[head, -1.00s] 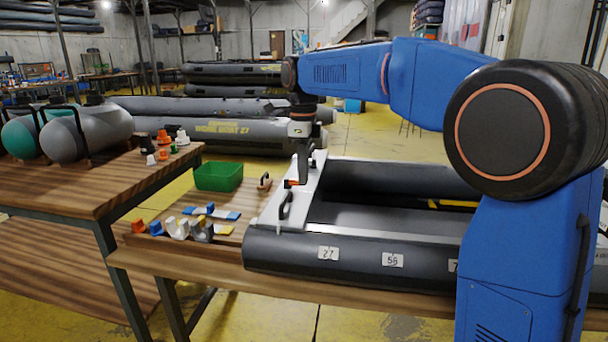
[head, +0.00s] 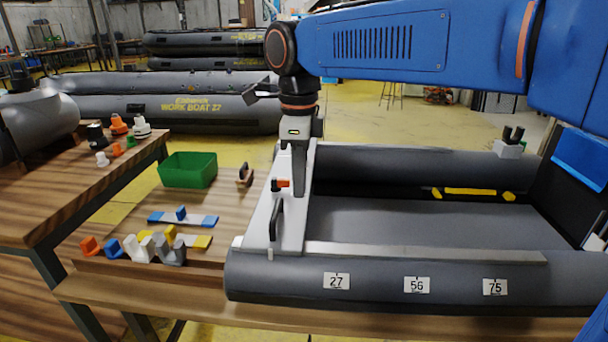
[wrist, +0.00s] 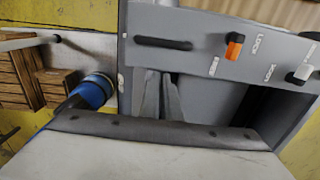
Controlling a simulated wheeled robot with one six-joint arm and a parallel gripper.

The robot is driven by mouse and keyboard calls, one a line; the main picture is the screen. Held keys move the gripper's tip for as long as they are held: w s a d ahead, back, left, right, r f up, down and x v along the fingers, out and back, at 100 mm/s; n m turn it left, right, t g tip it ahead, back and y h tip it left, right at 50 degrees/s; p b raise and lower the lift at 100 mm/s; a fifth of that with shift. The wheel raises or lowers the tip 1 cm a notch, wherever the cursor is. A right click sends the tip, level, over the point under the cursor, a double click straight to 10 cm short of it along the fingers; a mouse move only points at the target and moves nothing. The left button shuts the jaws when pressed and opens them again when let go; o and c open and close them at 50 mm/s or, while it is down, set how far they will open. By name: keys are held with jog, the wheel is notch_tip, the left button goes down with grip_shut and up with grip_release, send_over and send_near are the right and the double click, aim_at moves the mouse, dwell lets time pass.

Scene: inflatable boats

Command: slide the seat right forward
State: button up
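The seat (head: 291,238) is a pale grey board lying across the left end of the dark grey inflatable boat (head: 430,275). It carries a black handle (head: 275,218) and an orange latch (head: 284,184). In the wrist view the seat (wrist: 205,62) shows a dark slot-like handle (wrist: 162,43), the orange latch (wrist: 234,46) with small lettering beside it, and a whitish knob (wrist: 302,73). My gripper (head: 301,190) points down at the seat, just right of the latch. Its fingers look close together, but contact and the gap between them are unclear.
A green bin (head: 188,170) and a small black-handled tool (head: 244,174) stand left of the seat. Blue-and-white strips (head: 183,219) and several coloured blocks (head: 140,247) lie nearer. A yellow bar (head: 473,192) lies inside the boat. The boat floor between the tubes is mostly clear.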

aim_at(300, 226)
jog(key=shift+f, duration=4.2)
jog(key=shift+a+f, duration=0.15)
jog(key=shift+a, duration=0.75)
jog(key=shift+d, duration=0.95)
notch_tip(300, 226, up, 9)
